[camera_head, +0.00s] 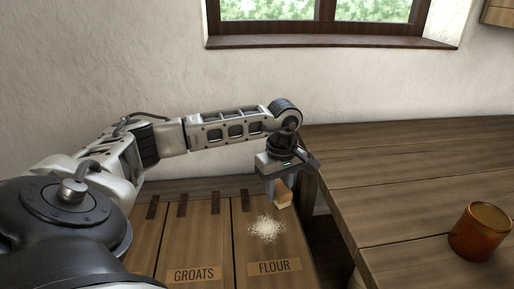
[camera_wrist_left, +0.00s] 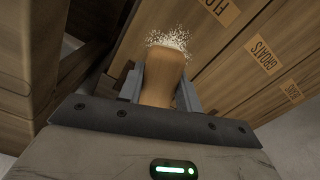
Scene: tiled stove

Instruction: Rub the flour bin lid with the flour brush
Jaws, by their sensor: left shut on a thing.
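The flour bin lid (camera_head: 249,246) is a wooden board labelled FLOUR, low in the middle of the head view. A patch of white flour (camera_head: 267,228) lies on it, above the label. My left gripper (camera_head: 279,187) is over the lid's right rear part and is shut on the flour brush (camera_head: 285,196), a light wooden block. In the left wrist view the brush (camera_wrist_left: 162,78) sits between the two fingers, its far end beside the flour patch (camera_wrist_left: 170,39). Its bristles are hidden, and I cannot tell whether it touches the lid. My right gripper is not in view.
The groats bin lid (camera_head: 196,243) lies left of the flour lid. A wooden table (camera_head: 400,185) stands close on the right with an orange-brown cup (camera_head: 478,232) on it. A window sill (camera_head: 330,42) is on the wall behind.

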